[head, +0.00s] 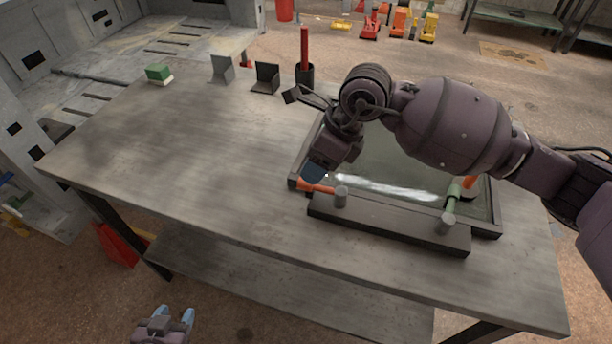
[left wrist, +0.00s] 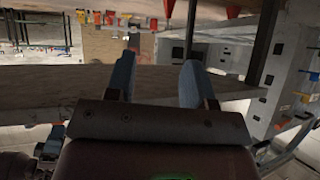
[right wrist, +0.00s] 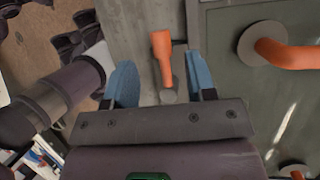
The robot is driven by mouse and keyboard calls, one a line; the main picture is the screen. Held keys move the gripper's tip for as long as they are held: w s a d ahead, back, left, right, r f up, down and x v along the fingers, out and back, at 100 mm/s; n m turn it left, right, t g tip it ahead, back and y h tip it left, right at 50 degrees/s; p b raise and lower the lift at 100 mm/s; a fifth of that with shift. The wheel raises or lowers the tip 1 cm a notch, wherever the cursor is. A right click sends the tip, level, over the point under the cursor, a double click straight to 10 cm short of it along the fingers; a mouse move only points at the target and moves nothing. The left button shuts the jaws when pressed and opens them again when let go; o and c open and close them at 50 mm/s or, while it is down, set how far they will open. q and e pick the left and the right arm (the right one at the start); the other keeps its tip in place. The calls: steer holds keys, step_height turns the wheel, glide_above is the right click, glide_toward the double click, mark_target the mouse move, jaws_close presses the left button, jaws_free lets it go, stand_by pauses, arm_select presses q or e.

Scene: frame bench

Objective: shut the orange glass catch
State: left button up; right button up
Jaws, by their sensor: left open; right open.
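The orange glass catch (head: 318,188) points left from its grey pivot (head: 341,197), roughly along the front rail. In the right wrist view the catch (right wrist: 162,58) lies between the two blue fingers in the picture, its wide end away from me. My right gripper (head: 315,172) is open, just above and behind the catch; its fingers are partly hidden by its wrist, and I cannot tell whether they touch it. The glass pane (head: 395,165) sits in a dark frame, partly hidden by my right arm. My left gripper (head: 176,314) is open and empty, low in front of the bench.
A green catch (head: 453,198) at the right end of the front rail (head: 390,224) points back over the frame. An orange handle (right wrist: 285,53) stands on the pane. A red rod in a dark holder (head: 304,75), small brackets and a green block (head: 159,72) stand along the back. The bench's left half (head: 180,130) is clear.

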steer(key=shift+x, duration=2.5)
steer(key=shift+c, duration=0.2)
jaws_close()
